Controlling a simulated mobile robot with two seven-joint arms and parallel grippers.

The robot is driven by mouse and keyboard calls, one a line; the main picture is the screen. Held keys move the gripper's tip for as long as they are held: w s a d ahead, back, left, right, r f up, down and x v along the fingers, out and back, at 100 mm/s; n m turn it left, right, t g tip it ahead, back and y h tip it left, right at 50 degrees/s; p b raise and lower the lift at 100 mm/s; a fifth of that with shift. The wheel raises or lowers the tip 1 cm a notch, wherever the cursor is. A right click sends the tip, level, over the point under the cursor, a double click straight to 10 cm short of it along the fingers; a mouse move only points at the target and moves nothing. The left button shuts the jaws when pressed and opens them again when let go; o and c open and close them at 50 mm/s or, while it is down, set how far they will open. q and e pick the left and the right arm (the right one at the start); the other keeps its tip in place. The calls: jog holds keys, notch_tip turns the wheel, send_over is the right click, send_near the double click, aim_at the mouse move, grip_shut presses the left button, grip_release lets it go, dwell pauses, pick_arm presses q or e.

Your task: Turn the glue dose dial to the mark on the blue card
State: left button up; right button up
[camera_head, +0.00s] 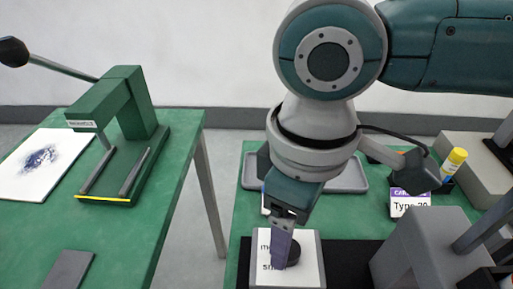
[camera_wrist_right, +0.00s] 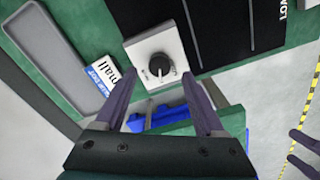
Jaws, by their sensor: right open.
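The glue dose dial is a black round knob with a white pointer line (camera_wrist_right: 158,67) on a white plate (camera_wrist_right: 171,45) in the right wrist view. In the head view the knob (camera_head: 293,254) is partly hidden by my right gripper (camera_head: 283,238). In the right wrist view that gripper (camera_wrist_right: 160,78) is open, its fingers apart on either side of the knob; contact cannot be told. The blue-banded card (camera_wrist_right: 108,77) reads "mall" and lies beside the dial plate, partly readable. Two separated purple fingers of my left gripper (camera_wrist_right: 290,147) show at the right edge.
A grey tray (camera_wrist_right: 45,45) lies near the card. A purple-topped "Type 70" card (camera_head: 410,202) and a yellow-capped bottle (camera_head: 454,162) stand right of my arm. A green press (camera_head: 133,105) is on the left table, with a clear gap between the tables.

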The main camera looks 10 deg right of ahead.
aim_at(294, 253)
jog(key=shift+f+b, duration=0.3)
jog(key=shift+f, duration=1.6)
grip_shut()
